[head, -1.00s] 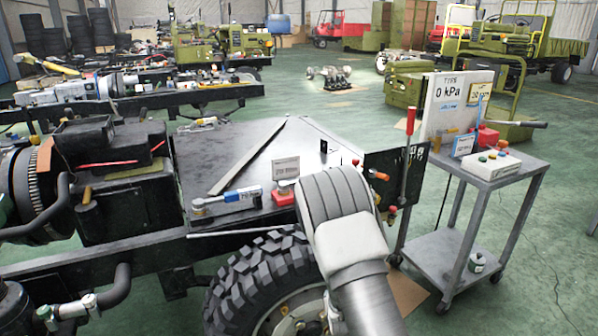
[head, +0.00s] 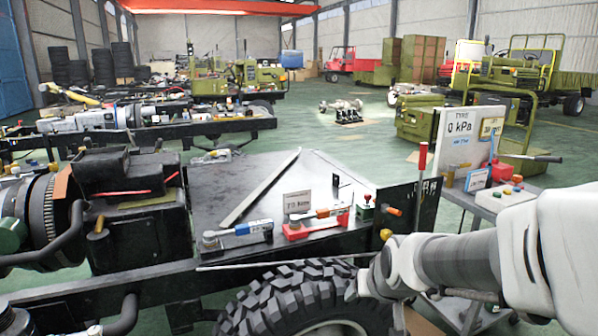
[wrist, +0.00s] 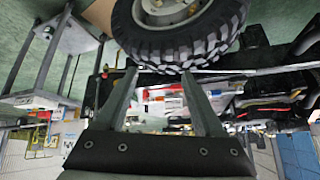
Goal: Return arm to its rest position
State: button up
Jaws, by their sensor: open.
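My arm (head: 455,258) reaches in from the right edge of the head view, low over the right side of the chassis, its end near the big black tyre (head: 300,300). My gripper (wrist: 158,76) shows clearly in the wrist view. Its two grey fingers stand well apart with nothing held between them. The wrist picture is upside down, with the tyre (wrist: 180,45) at its top, beyond the fingertips. I cannot tell the exact gap between fingers and tyre.
A grey trolley (head: 485,200) with a 0 kPa panel (head: 462,135) stands behind my arm. Green floor is open beyond.

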jog(key=s+d+r+g+p, duration=0.1)
jog(key=s+r, duration=0.3)
jog(key=s, duration=0.5)
jog(key=s+r+g, duration=0.1)
jog(key=s+r, duration=0.3)
jog(key=s, duration=0.6)
notch_tip(320, 180, up, 13)
jog(key=p, duration=1.3)
jog(key=shift+w+h+p, duration=0.3)
jog(key=shift+p, duration=0.05)
